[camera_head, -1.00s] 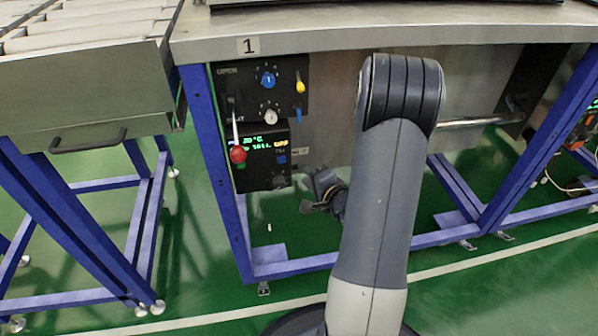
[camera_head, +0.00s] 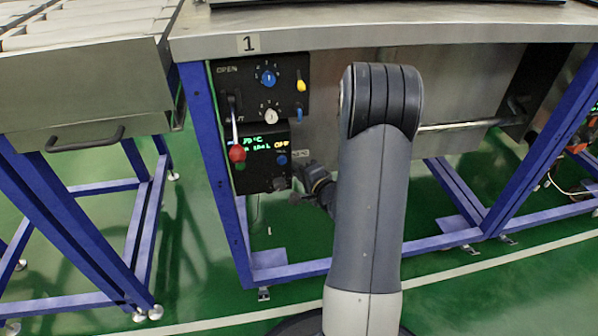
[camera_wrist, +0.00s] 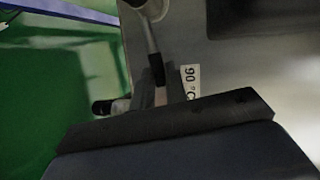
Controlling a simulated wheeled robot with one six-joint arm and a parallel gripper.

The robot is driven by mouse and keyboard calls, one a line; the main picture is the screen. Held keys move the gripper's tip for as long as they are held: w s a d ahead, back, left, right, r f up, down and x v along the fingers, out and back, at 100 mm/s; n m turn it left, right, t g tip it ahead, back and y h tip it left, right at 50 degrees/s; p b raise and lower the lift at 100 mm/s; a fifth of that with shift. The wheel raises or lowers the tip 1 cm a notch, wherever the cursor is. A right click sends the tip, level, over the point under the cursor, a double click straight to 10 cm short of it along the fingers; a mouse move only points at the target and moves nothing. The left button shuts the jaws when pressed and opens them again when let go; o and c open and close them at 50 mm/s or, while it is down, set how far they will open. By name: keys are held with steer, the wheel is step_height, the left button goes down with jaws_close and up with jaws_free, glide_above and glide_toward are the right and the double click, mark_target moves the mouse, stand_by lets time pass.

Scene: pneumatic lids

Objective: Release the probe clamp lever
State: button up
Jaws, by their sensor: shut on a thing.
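The probe clamp lever (camera_wrist: 152,50) is a thin dark rod in the wrist view. It hangs from a rounded grey pivot at the top and runs down to my gripper beside a white "90 °C" label (camera_wrist: 190,82). My gripper (camera_head: 297,193) shows in the head view as a small dark shape just right of the control panel's lower corner, partly behind my arm. It is shut on the lever.
The black control panel (camera_head: 285,85) carries knobs, a yellow toggle (camera_head: 301,86), a green-lit display (camera_head: 262,143) and a red-ball lever (camera_head: 237,153) hanging down. Blue frame legs (camera_head: 212,170) stand left of it. The green floor below is open.

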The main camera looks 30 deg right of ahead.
jaws_close()
steer(key=shift+a+r+n+g+h+p, duration=0.15)
steer(key=shift+r+n+g+h+p, duration=0.15)
steer(key=shift+r+n+p, duration=0.55)
steer(key=shift+f+m, duration=0.25)
steer(key=shift+f, duration=0.1)
steer(key=o, duration=0.6)
jaws_free()
